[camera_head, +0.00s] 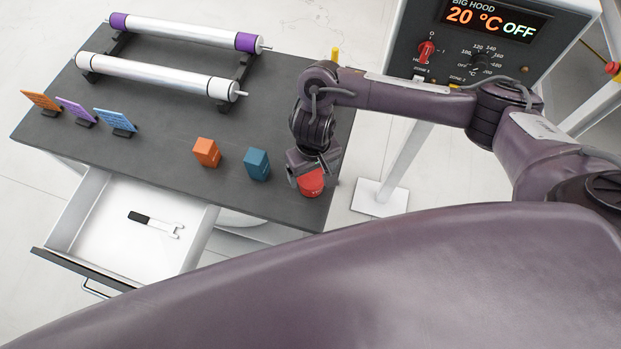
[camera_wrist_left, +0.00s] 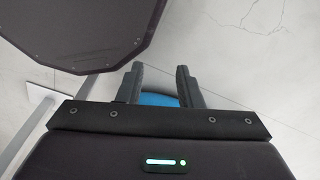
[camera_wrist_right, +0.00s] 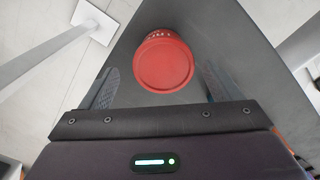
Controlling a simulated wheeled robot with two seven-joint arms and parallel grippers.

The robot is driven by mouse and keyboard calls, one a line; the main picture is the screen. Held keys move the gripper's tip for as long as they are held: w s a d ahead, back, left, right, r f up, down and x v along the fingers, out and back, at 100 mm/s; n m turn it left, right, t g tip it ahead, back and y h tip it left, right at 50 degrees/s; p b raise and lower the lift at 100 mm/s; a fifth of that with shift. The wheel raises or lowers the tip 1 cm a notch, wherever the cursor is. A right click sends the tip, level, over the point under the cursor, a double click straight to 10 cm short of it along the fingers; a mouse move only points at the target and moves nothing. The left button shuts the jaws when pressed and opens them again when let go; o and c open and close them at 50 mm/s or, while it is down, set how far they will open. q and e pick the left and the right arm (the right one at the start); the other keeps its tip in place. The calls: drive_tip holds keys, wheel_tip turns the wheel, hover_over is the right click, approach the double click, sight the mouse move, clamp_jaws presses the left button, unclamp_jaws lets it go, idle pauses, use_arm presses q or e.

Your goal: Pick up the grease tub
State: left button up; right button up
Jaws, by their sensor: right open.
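The grease tub, a red round tub (camera_head: 311,183), stands near the right end of the dark table top. In the right wrist view its red lid (camera_wrist_right: 164,62) faces the camera, between my two fingers. My right gripper (camera_head: 308,166) is open just above and around the tub in the head view. It also shows in the right wrist view (camera_wrist_right: 160,76), with a finger on each side; I see no clear contact. My left gripper (camera_wrist_left: 160,76) is open and empty, with the floor and a blue patch behind its fingers.
An orange box (camera_head: 206,152) and a blue box (camera_head: 257,164) stand left of the tub. Two rollers (camera_head: 160,75) lie on a rack behind. An open drawer (camera_head: 110,230) holds a wrench-like tool (camera_head: 156,224). A heater control panel (camera_head: 490,45) stands at right.

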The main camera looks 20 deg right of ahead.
sight(311, 177)
wheel_tip(311, 177, down, 5)
drive_tip(key=shift+a+r, duration=0.15)
drive_tip(key=shift+f, duration=0.35)
use_arm(q)
drive_tip(key=shift+w, duration=0.5)
use_arm(e)
drive_tip(key=c, duration=1)
